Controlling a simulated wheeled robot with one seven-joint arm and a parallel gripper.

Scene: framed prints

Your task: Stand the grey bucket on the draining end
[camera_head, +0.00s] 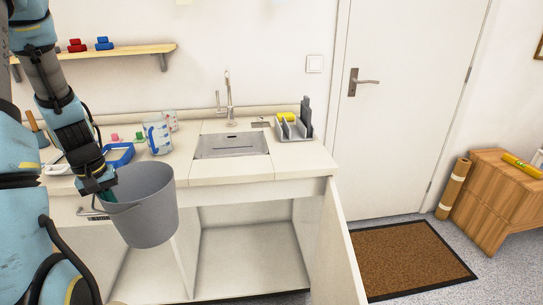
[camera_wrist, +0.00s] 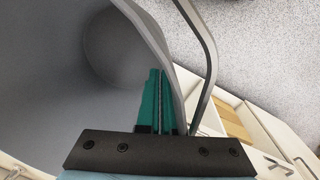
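The grey bucket (camera_head: 148,208) hangs roughly upright in front of the counter's left part, with its rim near counter height. My gripper (camera_head: 106,194) is at the left side of its rim. In the wrist view the teal fingers (camera_wrist: 160,105) lie close together at the wall of the bucket (camera_wrist: 85,85), seemingly pinching it; the exact contact is partly hidden. The bucket looks empty inside, and its metal handle (camera_wrist: 208,60) hangs outside the wall. The counter (camera_head: 305,158) has a sink (camera_head: 231,145) in its middle; its right end holds a grey rack (camera_head: 296,130).
A blue tray (camera_head: 119,155), a blue-and-white jug (camera_head: 157,137) and small items crowd the counter's left. A yellow item (camera_head: 286,117) sits at the rack. Bare counter lies in front of the rack. The cabinet below is open, its door (camera_head: 343,245) jutting forward at right.

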